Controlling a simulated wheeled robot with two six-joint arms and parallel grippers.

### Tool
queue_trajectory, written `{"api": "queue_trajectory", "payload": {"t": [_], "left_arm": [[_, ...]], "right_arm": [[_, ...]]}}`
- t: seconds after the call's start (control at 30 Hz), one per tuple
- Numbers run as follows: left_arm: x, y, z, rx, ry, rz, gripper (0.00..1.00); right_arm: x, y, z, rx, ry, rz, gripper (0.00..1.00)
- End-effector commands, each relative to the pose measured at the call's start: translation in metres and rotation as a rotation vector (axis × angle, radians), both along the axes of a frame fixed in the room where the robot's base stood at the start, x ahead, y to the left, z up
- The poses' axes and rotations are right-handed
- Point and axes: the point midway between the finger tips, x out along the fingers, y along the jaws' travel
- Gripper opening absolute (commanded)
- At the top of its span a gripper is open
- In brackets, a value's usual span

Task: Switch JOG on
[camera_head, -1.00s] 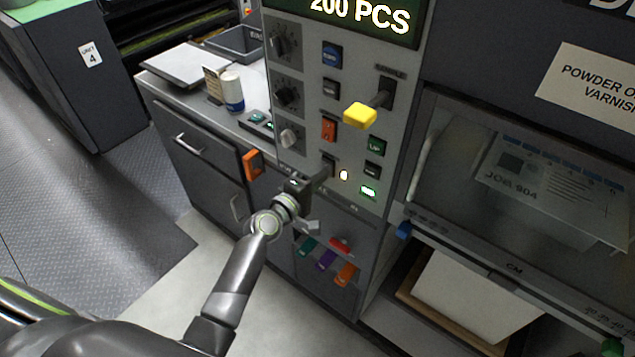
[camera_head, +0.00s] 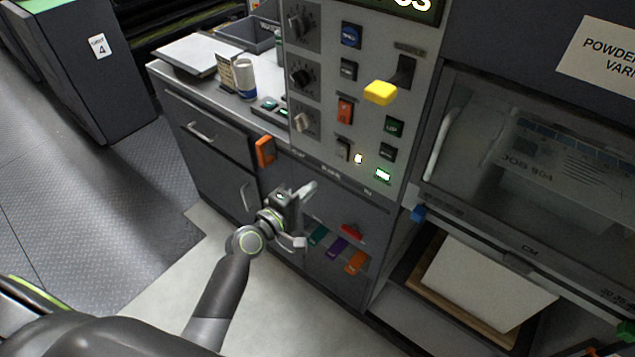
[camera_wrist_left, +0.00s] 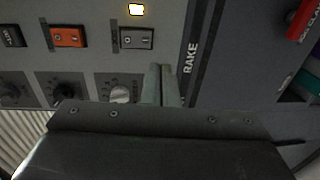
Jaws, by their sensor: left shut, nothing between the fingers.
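A control panel (camera_head: 372,128) carries several switches and knobs. Low on it is a grey rocker switch (camera_head: 343,150) with a glowing pale-yellow lamp (camera_head: 358,158) beside it; no JOG label is legible to me. The left wrist view shows this rocker (camera_wrist_left: 137,38) and its lit lamp (camera_wrist_left: 136,9) close by. My left gripper (camera_head: 312,186) is shut and empty, below the rocker and apart from it in the head view. Its fingers (camera_wrist_left: 161,85) show in the left wrist view, to one side of the rocker. My right gripper is not in view.
An orange rocker (camera_head: 345,111), a yellow-handled lever (camera_head: 380,92), a lit green button (camera_head: 383,175) and knobs (camera_head: 303,122) crowd the panel. An orange handle (camera_head: 265,151) sticks out at left. Coloured tabs (camera_head: 337,247) lie below the gripper. The floor at left is clear.

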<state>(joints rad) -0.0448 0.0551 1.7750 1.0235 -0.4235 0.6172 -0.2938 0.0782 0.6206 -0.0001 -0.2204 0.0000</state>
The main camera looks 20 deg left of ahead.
Motion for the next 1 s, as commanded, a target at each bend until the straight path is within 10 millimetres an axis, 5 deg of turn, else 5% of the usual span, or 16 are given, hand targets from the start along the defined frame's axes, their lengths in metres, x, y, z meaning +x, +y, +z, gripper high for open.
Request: {"api": "queue_trajectory", "payload": {"t": [0.3, 0.87, 1.0], "left_arm": [[-0.033, 0.012, -0.005, 0.001, 0.002, -0.001, 0.00], [-0.034, 0.013, -0.005, 0.001, 0.002, -0.001, 0.00], [-0.035, 0.017, -0.026, 0.044, 0.035, 0.011, 0.00]], "right_arm": [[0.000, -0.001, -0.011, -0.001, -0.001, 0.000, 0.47], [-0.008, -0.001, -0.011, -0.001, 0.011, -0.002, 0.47], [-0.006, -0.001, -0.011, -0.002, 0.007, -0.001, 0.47]]}}
